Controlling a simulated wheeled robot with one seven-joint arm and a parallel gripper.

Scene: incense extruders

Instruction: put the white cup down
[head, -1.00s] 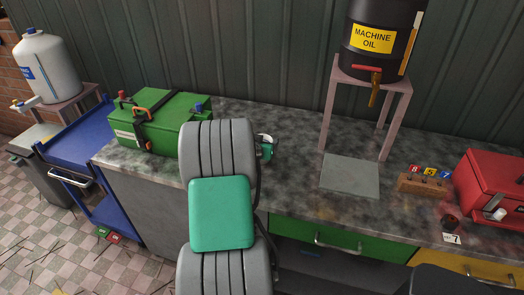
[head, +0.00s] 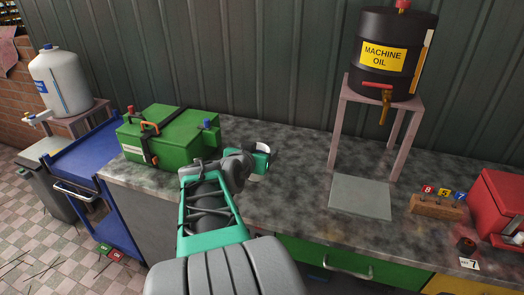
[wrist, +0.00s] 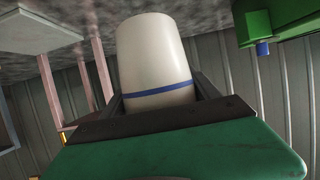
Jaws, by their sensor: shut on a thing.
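The white cup with a blue band (wrist: 153,58) is between the jaws of my gripper (wrist: 160,104) in the wrist view. That view is upside down, with the grey counter along its top edge. In the head view my green-ended gripper (head: 261,161) is over the counter, right of the green box, and is shut on the cup. Only small white parts of the cup (head: 263,149) show there, as the gripper hides the rest. I cannot tell whether the cup's base touches the counter.
The mottled grey counter (head: 290,204) is clear right of my gripper, up to a grey plate (head: 360,197) under the machine oil drum (head: 390,50). The green box (head: 168,137) stands close on the left. A number block (head: 436,207) and red box (head: 503,205) are at right.

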